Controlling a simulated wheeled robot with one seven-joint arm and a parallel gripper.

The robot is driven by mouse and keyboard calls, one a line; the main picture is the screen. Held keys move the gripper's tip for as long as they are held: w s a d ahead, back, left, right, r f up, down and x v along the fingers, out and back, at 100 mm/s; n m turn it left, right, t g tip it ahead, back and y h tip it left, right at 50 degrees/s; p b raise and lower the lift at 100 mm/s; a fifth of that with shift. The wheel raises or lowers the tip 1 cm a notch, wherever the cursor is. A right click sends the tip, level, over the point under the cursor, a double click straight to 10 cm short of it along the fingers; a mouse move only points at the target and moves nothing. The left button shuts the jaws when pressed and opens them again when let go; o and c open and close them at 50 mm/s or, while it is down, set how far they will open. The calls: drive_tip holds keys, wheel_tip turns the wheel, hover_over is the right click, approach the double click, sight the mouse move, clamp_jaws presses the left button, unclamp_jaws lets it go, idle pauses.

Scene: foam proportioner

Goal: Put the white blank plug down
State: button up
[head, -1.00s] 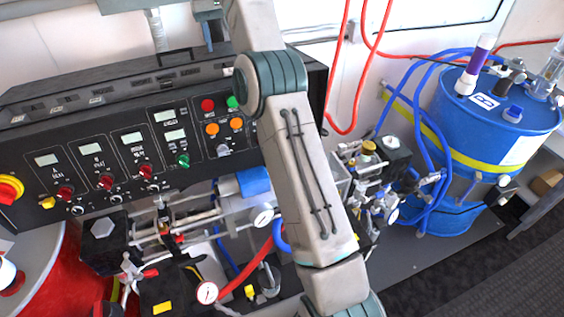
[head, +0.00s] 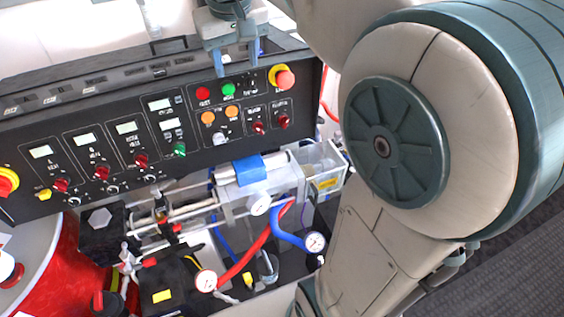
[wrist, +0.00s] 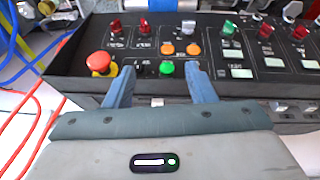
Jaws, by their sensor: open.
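My gripper (head: 236,58) is open at the top edge of the black control box (head: 120,135); its two blue fingers are spread apart. In the wrist view my gripper (wrist: 161,84) reaches over the box top, with nothing clearly held between the fingers. A small pale patch (wrist: 157,102) shows between the fingers near the box top; I cannot tell whether it is the white blank plug or a label. I cannot make out the plug for certain in either view.
The panel carries a red emergency button (head: 284,79), a green button (head: 229,89) and several knobs close to my gripper. Below are metal pump parts with a blue block (head: 250,170), gauges (head: 315,242) and hoses. A red drum (head: 50,270) stands at left.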

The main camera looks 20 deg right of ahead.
drive_tip(key=s+d+f+t, duration=0.1)
drive_tip(key=s+f, duration=1.2)
drive_tip(key=s, duration=0.4)
drive_tip(key=shift+s+d+f+m+y, duration=0.2)
drive_tip(key=shift+s+d+m+y, duration=0.1)
drive_tip(key=shift+d+m, duration=0.1)
wheel_tip(320, 180, down, 8)
drive_tip(key=b, duration=0.6)
drive_tip(key=shift+w, duration=0.25)
